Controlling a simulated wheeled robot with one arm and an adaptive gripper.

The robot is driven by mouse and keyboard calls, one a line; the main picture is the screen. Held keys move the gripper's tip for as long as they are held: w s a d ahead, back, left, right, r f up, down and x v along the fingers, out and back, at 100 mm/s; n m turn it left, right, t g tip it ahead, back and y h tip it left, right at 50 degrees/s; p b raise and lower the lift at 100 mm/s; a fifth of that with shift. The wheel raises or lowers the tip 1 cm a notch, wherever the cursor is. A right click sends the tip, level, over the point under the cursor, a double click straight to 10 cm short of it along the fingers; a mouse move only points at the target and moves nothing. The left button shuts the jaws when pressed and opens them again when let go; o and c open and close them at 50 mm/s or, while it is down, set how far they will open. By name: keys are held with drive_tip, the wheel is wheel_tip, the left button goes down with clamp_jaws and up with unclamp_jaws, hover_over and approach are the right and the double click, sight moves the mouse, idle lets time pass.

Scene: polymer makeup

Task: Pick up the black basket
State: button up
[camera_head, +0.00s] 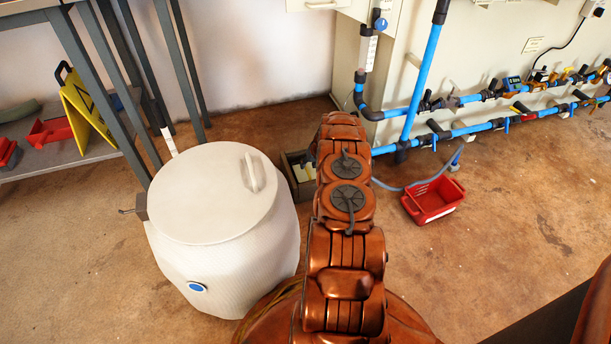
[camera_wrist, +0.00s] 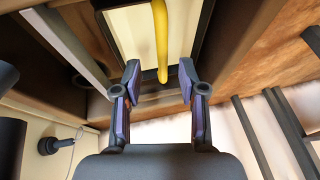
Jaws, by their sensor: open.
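A small dark box (camera_head: 291,161), open at the top, stands on the floor between the white drum and my arm in the head view. My arm hides its right part, and I cannot tell for sure whether it is the black basket. In the wrist view a yellow bar (camera_wrist: 160,30) crosses a pale area inside a dark frame (camera_wrist: 206,35). I cannot tell whether these belong to the basket. My gripper (camera_wrist: 159,75) is open, its fingers on either side of the bar's lower end in the picture. In the head view my gripper is hidden.
A red basket (camera_head: 432,200) stands on the floor right of my arm. The white drum (camera_head: 225,250) is at the left. Blue pipes (camera_head: 420,75) run along the back wall. A metal shelf (camera_head: 95,90) with a yellow sign (camera_head: 88,108) stands far left.

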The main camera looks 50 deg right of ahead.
sight(306, 168)
drive_tip(key=b+x, duration=0.2)
drive_tip(key=x, duration=0.2)
drive_tip(key=shift+a+f, duration=0.15)
clamp_jaws()
idle(0.5)
